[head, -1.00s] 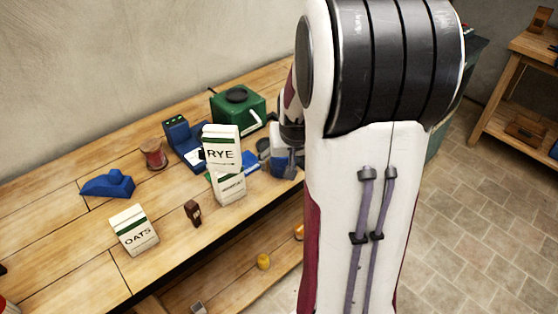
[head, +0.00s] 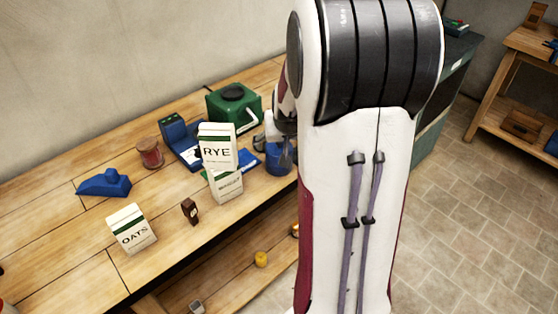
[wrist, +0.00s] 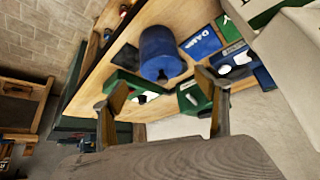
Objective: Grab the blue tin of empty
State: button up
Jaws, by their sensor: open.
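A blue cylindrical tin (wrist: 160,52) stands on the wooden bench in the wrist view, beyond and roughly between my fingertips. No label saying "empty" can be read on it. In the head view the blue tin (head: 279,160) is near the bench's right end, partly hidden by my arm and gripper. My gripper (wrist: 163,90) is open, with its two fingers spread apart and nothing between them. In the head view my gripper (head: 284,128) is mostly hidden, just above the tin. Whether a finger touches the tin cannot be told.
A blue packet (wrist: 200,43) lies beside the tin. A white RYE box (head: 217,148) stands on another box (head: 226,186) nearby. A green machine (head: 233,107) and a blue scale-like device (head: 181,142) stand behind. An OATS box (head: 131,229) is at front left.

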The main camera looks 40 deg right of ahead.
aim_at(279, 146)
jog(key=shift+x, duration=0.75)
jog(key=shift+x, duration=2.6)
jog(key=shift+w+r, duration=0.1)
jog(key=shift+w, duration=0.05)
jog(key=c, duration=1.6)
